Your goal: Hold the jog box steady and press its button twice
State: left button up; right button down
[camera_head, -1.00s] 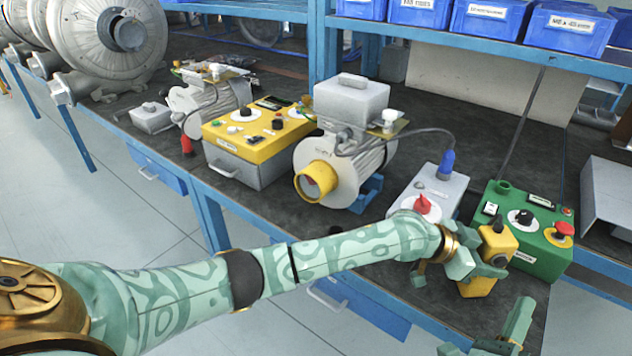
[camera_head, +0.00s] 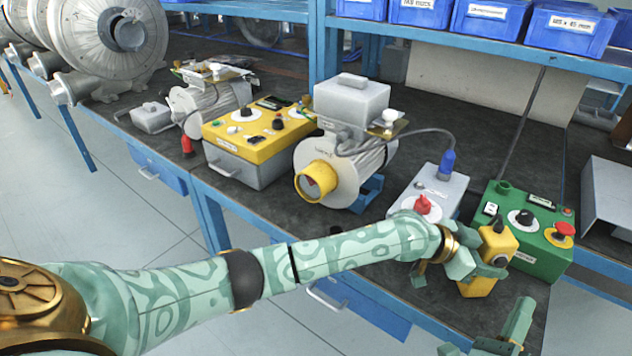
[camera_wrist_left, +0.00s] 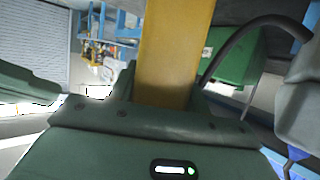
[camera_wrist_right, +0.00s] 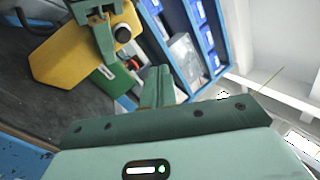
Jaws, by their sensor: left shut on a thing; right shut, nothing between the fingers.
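The jog box (camera_head: 479,285) is a yellow box at the lower right of the head view, above the bench's front edge. My left gripper (camera_head: 476,264) is shut on it. In the left wrist view the yellow body (camera_wrist_left: 172,50) stands between the fingers. A dark round button (camera_wrist_right: 122,33) shows on the box in the right wrist view, with a green finger of my left gripper beside it. My right gripper (camera_wrist_right: 157,82) is shut and empty, apart from the box. In the head view it is partly visible at the bottom, below and right of the box.
A green control box (camera_head: 540,255) with a red knob stands just behind the jog box. A grey box (camera_head: 445,192) with a red switch and blue plug is to its left. A blower (camera_head: 345,165) with a yellow ring stands farther left. Blue bins line the shelf above.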

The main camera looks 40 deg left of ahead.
aim_at(501, 261)
dwell(0.6)
jog(key=s+d, duration=0.2)
jog(key=s, duration=0.1)
jog(key=shift+d, duration=0.15)
jog(key=w+a, duration=0.5)
jog(key=w, duration=0.2)
jog(key=shift+a, duration=0.2)
jog(key=shift+w, duration=0.1)
dwell(2.1)
jog(key=shift+w+a, duration=0.25)
